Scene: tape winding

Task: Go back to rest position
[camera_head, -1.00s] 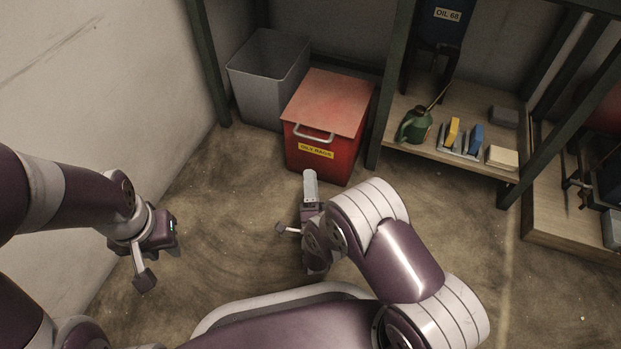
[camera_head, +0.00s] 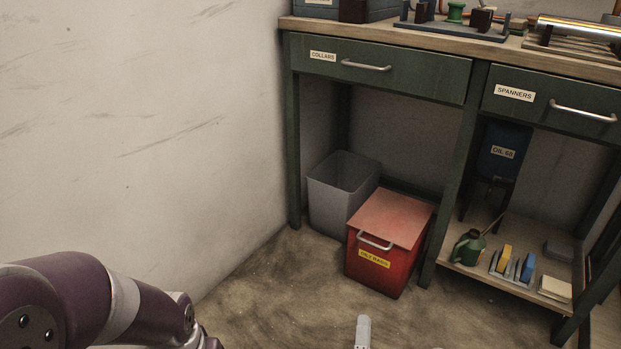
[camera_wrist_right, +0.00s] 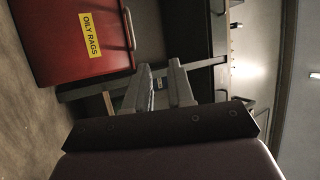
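The tip of my right gripper (camera_head: 363,332) just shows at the bottom edge of the head view, in front of the red bin. In the right wrist view, the two grey fingers of my right gripper (camera_wrist_right: 161,70) stand apart with nothing held between them. My left arm (camera_head: 95,305) comes in at the lower left of the head view; its gripper is below the frame and hidden.
A red oily rags bin (camera_head: 385,250) and grey bin (camera_head: 340,192) stand on the floor under the green workbench (camera_head: 420,72). The bin also shows in the right wrist view (camera_wrist_right: 70,45). A low shelf holds a green oil can (camera_head: 468,248). Open floor lies left.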

